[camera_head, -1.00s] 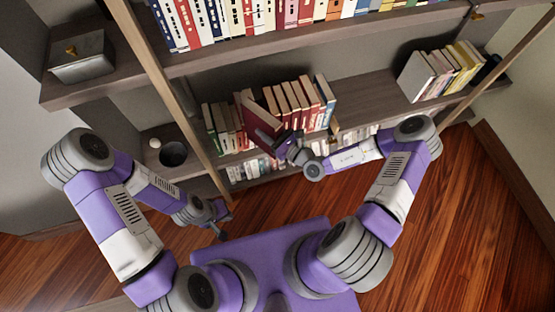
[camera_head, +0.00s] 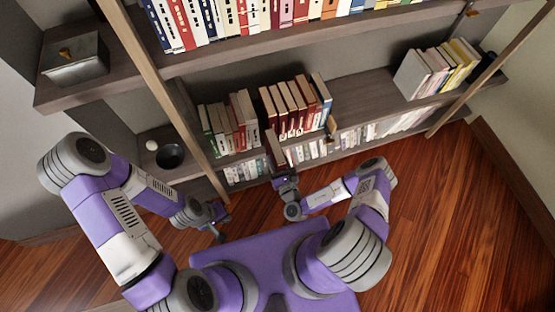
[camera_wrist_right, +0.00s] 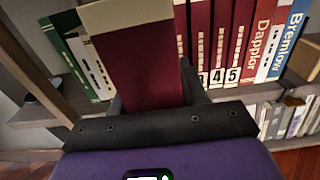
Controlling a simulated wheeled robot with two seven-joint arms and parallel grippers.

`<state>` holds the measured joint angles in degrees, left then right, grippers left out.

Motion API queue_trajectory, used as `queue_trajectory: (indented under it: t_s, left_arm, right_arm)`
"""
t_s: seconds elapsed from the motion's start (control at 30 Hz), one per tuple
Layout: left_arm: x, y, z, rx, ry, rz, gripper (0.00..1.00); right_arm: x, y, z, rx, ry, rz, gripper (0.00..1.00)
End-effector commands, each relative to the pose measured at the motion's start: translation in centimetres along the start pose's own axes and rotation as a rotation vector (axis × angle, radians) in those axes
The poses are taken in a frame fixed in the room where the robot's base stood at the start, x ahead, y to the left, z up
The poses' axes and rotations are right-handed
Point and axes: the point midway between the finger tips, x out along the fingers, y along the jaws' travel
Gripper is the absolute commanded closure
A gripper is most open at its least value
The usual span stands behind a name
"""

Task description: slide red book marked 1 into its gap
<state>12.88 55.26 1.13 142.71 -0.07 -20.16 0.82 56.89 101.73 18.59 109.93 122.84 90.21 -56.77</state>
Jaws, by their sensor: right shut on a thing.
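My right gripper (camera_head: 279,170) is shut on a dark red book (camera_head: 275,148), held in front of the middle shelf. In the right wrist view the red book (camera_wrist_right: 138,62) stands up between the fingers, its pale page edge at the top; no number is readable on it. My left gripper (camera_head: 224,222) is open and empty, low at the left.
Green and white books (camera_wrist_right: 85,60) stand left of the held book. A wooden upright (camera_head: 165,90) bounds the shelf on the left. A dark bowl (camera_head: 170,157) and metal box (camera_head: 75,60) lie beyond it. Bare shelf (camera_head: 365,90) is free right of the red books.

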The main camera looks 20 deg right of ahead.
Motion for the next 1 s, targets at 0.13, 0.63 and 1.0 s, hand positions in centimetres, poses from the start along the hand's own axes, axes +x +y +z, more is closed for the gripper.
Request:
queue_trajectory:
  t_s: [0.13,0.63,1.0]
  left_arm:
    - [-0.2,0.1,0.0,0.0,0.0,0.0,1.0]
    - [0.8,-0.3,0.0,0.0,0.0,0.0,1.0]
    - [1.1,-0.4,0.0,0.0,0.0,0.0,1.0]
  right_arm:
    - [0.0,0.0,0.3,0.002,-0.006,0.0,1.0]
    - [3.6,0.0,-1.3,0.0,-0.007,0.001,1.0]
    - [4.8,0.0,-1.5,0.002,-0.006,0.001,1.0]
